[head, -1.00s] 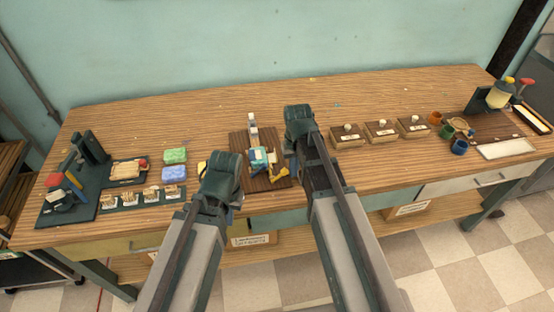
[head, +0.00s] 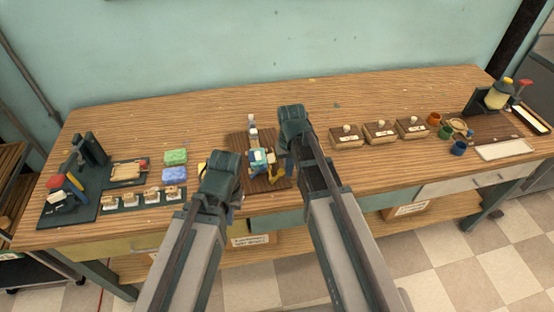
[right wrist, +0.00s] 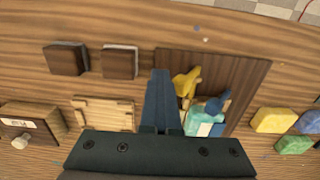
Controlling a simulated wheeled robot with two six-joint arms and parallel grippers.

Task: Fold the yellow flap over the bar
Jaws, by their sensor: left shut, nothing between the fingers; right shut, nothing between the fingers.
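A bar in a pale and teal wrap (head: 257,156) lies on a dark brown board (head: 243,180) at the middle of the table. It also shows in the right wrist view (right wrist: 203,124), with a blue piece on it. The yellow flap (head: 277,173) sticks out at the bar's near right side; in the right wrist view the yellow flap (right wrist: 186,83) looks raised and bent. My right gripper (right wrist: 160,74) is shut and empty, its fingertips just beside the yellow flap; contact is unclear. My left gripper (head: 236,196) is shut at the board's near left; its fingertips are mostly hidden.
Green (head: 175,157) and blue (head: 174,174) blocks lie left of the board, with a partly hidden yellow block (head: 202,168). Wooden boxes with knobs (head: 347,137) stand to the right. A small bottle (head: 252,121) stands at the board's far end. The table's back strip is clear.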

